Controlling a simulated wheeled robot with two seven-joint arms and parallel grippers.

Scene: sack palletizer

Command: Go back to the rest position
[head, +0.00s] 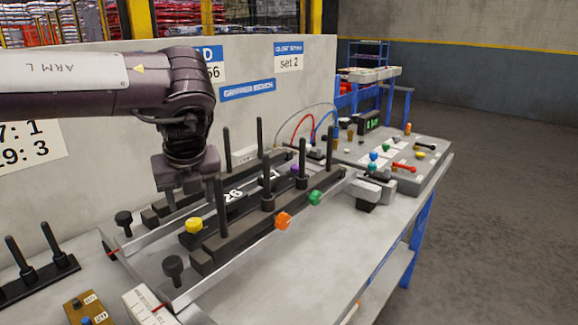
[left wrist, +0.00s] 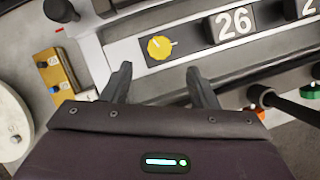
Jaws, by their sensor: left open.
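My left gripper (head: 184,190) hangs pointing down over the left part of the bench fixture, above and a little behind the yellow knob (head: 194,225). In the left wrist view the two fingers (left wrist: 158,75) are spread apart with nothing between them. The yellow knob (left wrist: 159,47) shows just beyond the fingertips, beside a number block (left wrist: 235,22) reading 26. The gripper appears apart from the knob. My right gripper is in neither view.
Tall black posts (head: 226,150) stand around the fixture. An orange knob (head: 283,220) and a green knob (head: 315,198) sit on its front rail. A panel (head: 120,90) stands behind. A second station (head: 400,150) is at right. Open floor (head: 500,200) lies beyond.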

